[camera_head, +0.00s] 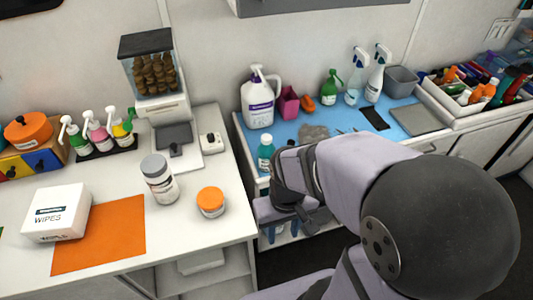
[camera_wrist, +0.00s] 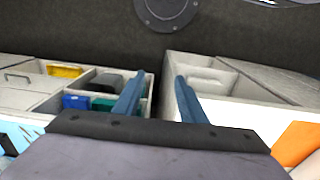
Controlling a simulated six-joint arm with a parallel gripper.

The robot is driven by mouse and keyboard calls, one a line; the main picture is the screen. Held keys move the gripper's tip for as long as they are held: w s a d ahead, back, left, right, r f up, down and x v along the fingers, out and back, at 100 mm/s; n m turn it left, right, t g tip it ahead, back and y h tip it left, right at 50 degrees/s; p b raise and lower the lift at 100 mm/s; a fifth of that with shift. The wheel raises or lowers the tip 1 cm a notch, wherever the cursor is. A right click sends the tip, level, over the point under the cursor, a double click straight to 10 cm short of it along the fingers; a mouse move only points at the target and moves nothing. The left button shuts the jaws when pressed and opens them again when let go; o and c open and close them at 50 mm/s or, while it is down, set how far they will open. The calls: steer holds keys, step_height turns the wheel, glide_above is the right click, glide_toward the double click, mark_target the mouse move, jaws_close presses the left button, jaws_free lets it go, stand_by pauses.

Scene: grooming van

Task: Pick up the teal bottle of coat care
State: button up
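The teal bottle (camera_head: 265,153) stands upright near the front left corner of the blue-matted counter, with a pale cap and a light label. Its lower part is partly hidden. My gripper (camera_head: 282,232) is in front of that counter, below and slightly right of the bottle in the picture, pointing down. In the wrist view its two blue fingers (camera_wrist: 159,98) are apart with nothing between them. The bottle is not seen in the wrist view.
A white jug (camera_head: 259,100) stands behind the bottle. The left counter holds a grey-lidded jar (camera_head: 158,178), an orange-lidded jar (camera_head: 211,202) and a wipes box (camera_head: 58,212). The wrist view shows storage compartments (camera_wrist: 75,90) on both sides and dark floor (camera_wrist: 90,30).

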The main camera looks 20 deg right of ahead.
steer(key=shift+o, duration=0.5)
steer(key=shift+o, duration=0.7)
